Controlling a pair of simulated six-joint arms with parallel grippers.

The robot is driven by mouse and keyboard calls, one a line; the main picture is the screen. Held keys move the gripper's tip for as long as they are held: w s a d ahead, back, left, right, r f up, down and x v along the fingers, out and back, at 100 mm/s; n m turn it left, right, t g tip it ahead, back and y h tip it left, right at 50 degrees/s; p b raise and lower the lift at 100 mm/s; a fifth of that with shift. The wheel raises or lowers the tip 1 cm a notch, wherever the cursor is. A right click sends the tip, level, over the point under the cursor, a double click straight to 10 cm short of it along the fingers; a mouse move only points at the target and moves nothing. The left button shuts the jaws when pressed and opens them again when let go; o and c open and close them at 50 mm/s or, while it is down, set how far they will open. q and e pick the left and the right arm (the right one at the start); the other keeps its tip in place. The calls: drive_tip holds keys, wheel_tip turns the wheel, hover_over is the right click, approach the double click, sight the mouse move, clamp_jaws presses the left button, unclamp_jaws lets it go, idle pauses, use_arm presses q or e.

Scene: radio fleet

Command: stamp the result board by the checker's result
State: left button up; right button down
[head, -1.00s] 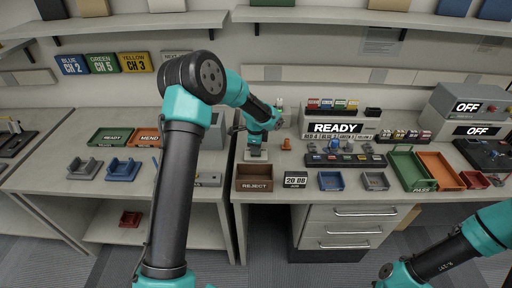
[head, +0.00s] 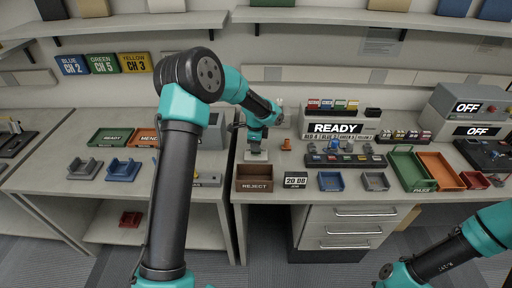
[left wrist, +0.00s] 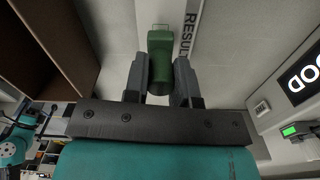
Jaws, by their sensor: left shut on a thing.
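My left gripper (left wrist: 160,85) is shut on a green stamp-like block (left wrist: 160,50), seen between its fingers in the left wrist view. Behind the block is a pale board (left wrist: 187,30) lettered "RESULT". Whether the block touches the board cannot be told. In the head view my left gripper (head: 254,150) is small, low over a pale plate (head: 254,158) behind the reject tray. My right gripper is out of view; only part of that arm shows at lower right.
The brown REJECT tray (head: 254,187) stands at the bench's front edge, beside a "20 DB" block (head: 295,180). A small orange piece (head: 287,146) is right of the gripper. A rack with a READY display (head: 336,128) stands further right. Green and orange trays (head: 440,170) lie beyond.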

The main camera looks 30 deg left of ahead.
use_arm(q)
drive_tip(key=shift+r, duration=2.55)
drive_tip(key=w+d+r, duration=0.1)
drive_tip(key=d, duration=1.4)
drive_tip(key=shift+w+r, duration=0.15)
drive_tip(key=shift+r, duration=0.2)
drive_tip(key=shift+f, duration=3.15)
drive_tip(key=shift+f, duration=1.85)
drive_tip(key=shift+f, duration=0.15)
